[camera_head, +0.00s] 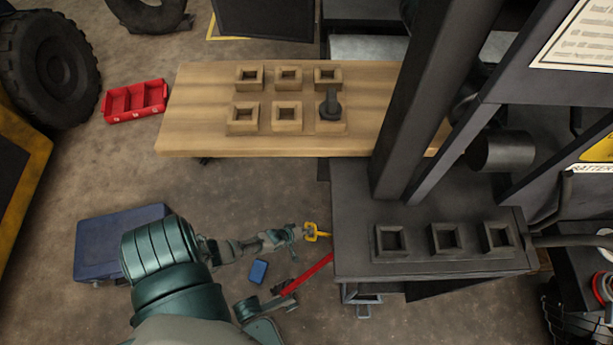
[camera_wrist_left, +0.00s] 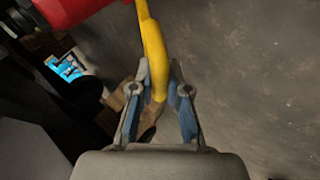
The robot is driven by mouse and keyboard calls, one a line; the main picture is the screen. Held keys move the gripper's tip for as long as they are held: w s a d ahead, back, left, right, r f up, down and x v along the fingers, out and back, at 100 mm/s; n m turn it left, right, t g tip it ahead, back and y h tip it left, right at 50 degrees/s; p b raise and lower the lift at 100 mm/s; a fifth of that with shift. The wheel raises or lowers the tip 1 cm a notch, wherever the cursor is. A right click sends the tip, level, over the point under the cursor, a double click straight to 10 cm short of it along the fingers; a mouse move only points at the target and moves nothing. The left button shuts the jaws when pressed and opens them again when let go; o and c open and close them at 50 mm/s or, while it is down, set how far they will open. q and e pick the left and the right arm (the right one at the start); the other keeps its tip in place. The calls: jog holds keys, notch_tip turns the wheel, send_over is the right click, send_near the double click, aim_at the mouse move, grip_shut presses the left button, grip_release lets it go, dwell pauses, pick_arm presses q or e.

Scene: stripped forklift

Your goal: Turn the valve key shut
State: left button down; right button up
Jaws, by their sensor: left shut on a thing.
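The valve key appears to be the yellow handle (camera_head: 316,232) beside the left edge of the dark forklift deck. My left gripper (camera_head: 300,234) reaches it from the left and is shut on it. In the left wrist view the yellow handle (camera_wrist_left: 153,45) runs down between the blue-padded fingers of my left gripper (camera_wrist_left: 160,85). Its upper end passes beside a red part (camera_wrist_left: 75,10). The handle's mount, and whether the valve is open or shut, cannot be made out. My right gripper is not clearly in view.
A sloping red bar (camera_head: 307,274) lies just below the handle. The dark deck (camera_head: 350,225) with square sockets stands to the right. A wooden table (camera_head: 190,120) is behind, with a blue case (camera_head: 95,250) at left and a small blue box (camera_head: 258,271) on the floor.

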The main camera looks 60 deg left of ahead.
pick_arm(q)
jog(key=shift+d, duration=0.25)
jog(key=c, duration=1.3)
grip_release()
jog(key=shift+f, duration=0.1)
jog(key=shift+o, duration=0.8)
jog(key=shift+a, duration=0.1)
jog(key=shift+s+r, duration=0.3)
jog(key=shift+s, duration=0.1)
jog(key=v, duration=1.1)
jog(key=shift+w+r, duration=0.1)
